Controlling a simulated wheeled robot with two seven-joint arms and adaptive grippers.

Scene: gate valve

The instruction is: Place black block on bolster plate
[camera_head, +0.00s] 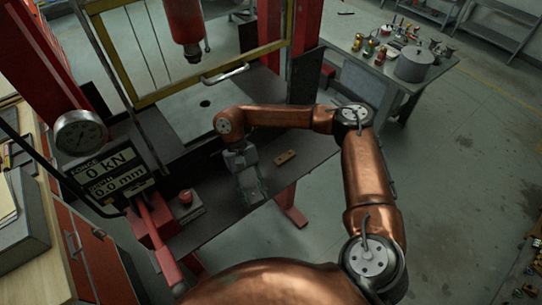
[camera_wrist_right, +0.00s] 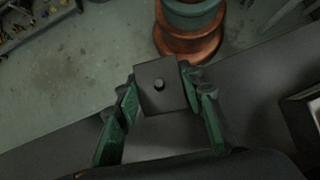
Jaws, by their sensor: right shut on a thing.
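My right gripper (camera_head: 250,190) points down over the dark front table of the press in the head view. In the right wrist view its two green fingers (camera_wrist_right: 160,90) are shut on the sides of the black block (camera_wrist_right: 160,102). The block is a dark square piece with a small round hole or stud on its face. In the head view the block is hard to tell from the gripper. The bolster plate (camera_head: 190,110) is the lighter grey plate with a dark hole, beneath the red ram and behind the gripper. My left gripper is not in view.
A yellow guard frame (camera_head: 120,70) with a light handle (camera_head: 226,73) stands above the plate. A small brown block (camera_head: 285,157) lies right of my gripper. A red button box (camera_head: 186,198) and force display (camera_head: 112,170) are left. A side table (camera_head: 355,45) holds cans and a pot (camera_head: 413,65).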

